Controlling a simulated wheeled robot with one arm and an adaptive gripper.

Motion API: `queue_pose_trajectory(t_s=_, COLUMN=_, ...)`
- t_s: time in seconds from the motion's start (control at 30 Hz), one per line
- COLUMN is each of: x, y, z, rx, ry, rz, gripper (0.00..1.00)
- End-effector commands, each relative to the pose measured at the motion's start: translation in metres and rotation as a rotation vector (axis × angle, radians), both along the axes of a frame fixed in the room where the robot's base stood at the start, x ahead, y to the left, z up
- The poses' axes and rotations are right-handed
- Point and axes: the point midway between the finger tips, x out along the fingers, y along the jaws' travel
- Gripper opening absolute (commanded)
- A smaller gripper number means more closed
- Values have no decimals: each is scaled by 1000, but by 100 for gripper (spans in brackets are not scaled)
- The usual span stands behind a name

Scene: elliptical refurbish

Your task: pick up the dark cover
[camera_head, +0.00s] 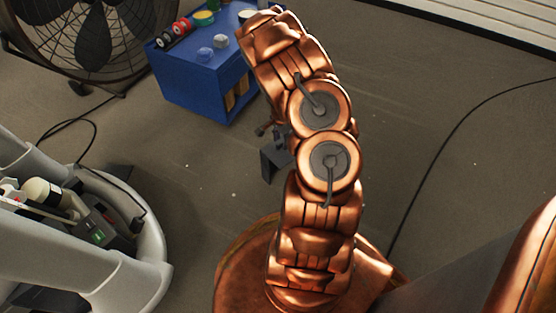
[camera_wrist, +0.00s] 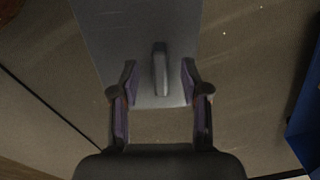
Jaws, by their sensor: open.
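A dark grey flat cover (camera_wrist: 120,35) with a raised upright handle (camera_wrist: 160,68) fills the upper middle of the wrist view. My gripper (camera_wrist: 159,82) is open, with one fingertip on each side of the handle and a gap to it on both sides. The fingertips overlap the cover's near end in the picture; I cannot tell whether they touch it. In the head view, a dark grey angular piece (camera_head: 275,163) shows just left of my copper-coloured arm; I cannot tell whether it is the cover or part of my gripper. My arm hides much of that area.
A blue cabinet (camera_head: 195,85) with tape rolls and small items on top stands behind. A large black fan (camera_head: 90,40) is at the upper left. A white machine (camera_head: 130,285) with exposed parts stands at left. Cables lie on the grey floor, which is otherwise largely clear.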

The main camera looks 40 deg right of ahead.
Motion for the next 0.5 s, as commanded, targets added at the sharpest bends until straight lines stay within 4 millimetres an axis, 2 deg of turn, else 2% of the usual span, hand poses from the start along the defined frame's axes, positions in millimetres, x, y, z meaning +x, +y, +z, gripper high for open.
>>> queue_pose_trajectory(t_s=0.07, x=0, y=0, z=-7, rx=1, ry=0, rz=0, gripper=46)
queue_pose_trajectory(t_s=0.27, x=0, y=0, z=-6, rx=1, ry=0, rz=0, gripper=46)
queue_pose_trajectory(t_s=0.5, x=0, y=0, z=-6, rx=1, ry=0, rz=0, gripper=22)
